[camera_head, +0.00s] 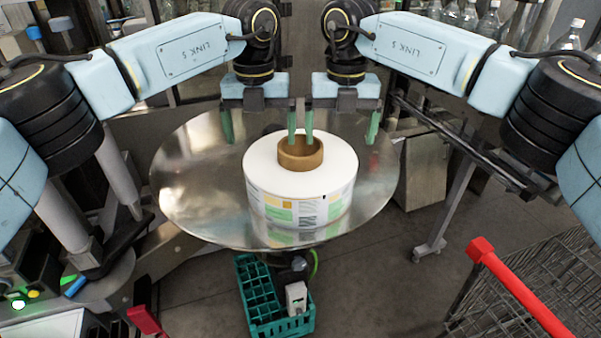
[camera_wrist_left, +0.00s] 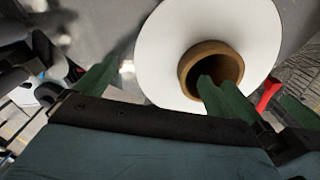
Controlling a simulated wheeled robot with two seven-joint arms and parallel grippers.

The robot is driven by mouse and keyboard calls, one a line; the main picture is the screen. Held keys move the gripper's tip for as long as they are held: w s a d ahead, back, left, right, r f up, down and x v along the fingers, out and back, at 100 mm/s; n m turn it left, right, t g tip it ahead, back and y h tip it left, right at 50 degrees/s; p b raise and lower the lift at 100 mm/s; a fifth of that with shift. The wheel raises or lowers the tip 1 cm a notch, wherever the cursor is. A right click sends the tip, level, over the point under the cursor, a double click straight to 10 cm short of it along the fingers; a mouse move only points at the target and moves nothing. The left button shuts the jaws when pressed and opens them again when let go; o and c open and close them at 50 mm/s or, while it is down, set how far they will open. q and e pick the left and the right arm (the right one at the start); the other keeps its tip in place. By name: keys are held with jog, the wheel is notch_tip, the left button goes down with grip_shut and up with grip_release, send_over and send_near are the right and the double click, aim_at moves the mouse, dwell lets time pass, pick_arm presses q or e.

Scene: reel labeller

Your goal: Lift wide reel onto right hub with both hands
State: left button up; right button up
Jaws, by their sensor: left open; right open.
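The wide reel (camera_head: 300,195), white with a printed label side, sits upright on a round shiny metal plate (camera_head: 190,180). Its brown core (camera_head: 300,153) stands up above the white top; the opening shows in the left wrist view (camera_wrist_left: 210,68). My left gripper (camera_head: 260,138) is open, one green finger at the core opening and the other beyond the reel's left edge. My right gripper (camera_head: 341,138) is open likewise, its inner finger at the core and its outer one beyond the right edge. Whether the fingertips touch the core is unclear. No hub is clearly visible under the reel.
A green crate (camera_head: 275,310) stands on the floor below the plate. A wire cart with a red handle (camera_head: 520,290) is at lower right. A control panel (camera_head: 30,290) is at lower left. Bottles (camera_head: 487,20) stand at the back right.

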aim_at(263, 157)
pick_arm(q)
notch_tip(263, 157, down, 6)
pick_arm(e)
notch_tip(263, 157, down, 6)
jog(key=shift+r, duration=0.1)
pick_arm(q)
grip_shut()
pick_arm(e)
grip_shut()
pick_arm(q)
jog(key=shift+r, duration=0.1)
